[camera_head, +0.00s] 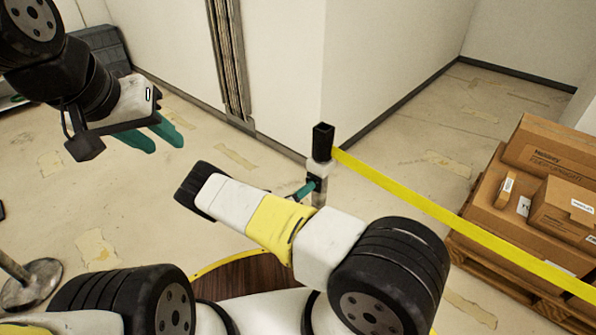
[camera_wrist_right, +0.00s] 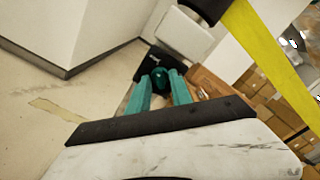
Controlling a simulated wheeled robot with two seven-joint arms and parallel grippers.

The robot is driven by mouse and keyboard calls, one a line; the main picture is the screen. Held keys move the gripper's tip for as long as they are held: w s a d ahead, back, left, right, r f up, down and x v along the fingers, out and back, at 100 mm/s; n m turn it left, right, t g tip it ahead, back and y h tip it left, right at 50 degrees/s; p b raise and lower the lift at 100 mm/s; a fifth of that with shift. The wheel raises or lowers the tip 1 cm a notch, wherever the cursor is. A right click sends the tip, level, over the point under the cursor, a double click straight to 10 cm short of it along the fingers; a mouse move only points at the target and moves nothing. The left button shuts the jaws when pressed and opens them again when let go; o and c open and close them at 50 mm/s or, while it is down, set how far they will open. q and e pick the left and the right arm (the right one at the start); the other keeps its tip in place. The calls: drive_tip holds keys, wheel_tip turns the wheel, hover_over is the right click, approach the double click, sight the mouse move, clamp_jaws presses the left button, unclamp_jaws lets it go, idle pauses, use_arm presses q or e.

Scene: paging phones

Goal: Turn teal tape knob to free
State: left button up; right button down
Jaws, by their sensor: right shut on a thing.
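The teal tape knob (camera_wrist_right: 160,77) is on a black mount on the post's side, between the fingertips of my right gripper (camera_wrist_right: 159,81). My right gripper is shut on it. In the head view, my right gripper's teal fingers (camera_head: 305,190) reach the post (camera_head: 322,168), and the knob itself cannot be made out there. The yellow tape (camera_head: 430,208) runs from the post's black head to the lower right. My left gripper (camera_head: 166,147) hangs at the upper left, empty, its teal fingers apart.
Cardboard boxes (camera_head: 548,150) stand on a wooden pallet (camera_head: 465,252) at the right, beyond the tape. A white wall corner (camera_head: 322,80) rises behind the post. A round metal stand base (camera_head: 33,285) is at the lower left. Scuffed floor lies open at the left.

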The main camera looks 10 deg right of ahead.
drive_tip(key=c, duration=1.5)
unclamp_jaws()
drive_tip(key=v, duration=0.7)
drive_tip(key=shift+s+a, duration=0.25)
drive_tip(key=shift+a, duration=0.1)
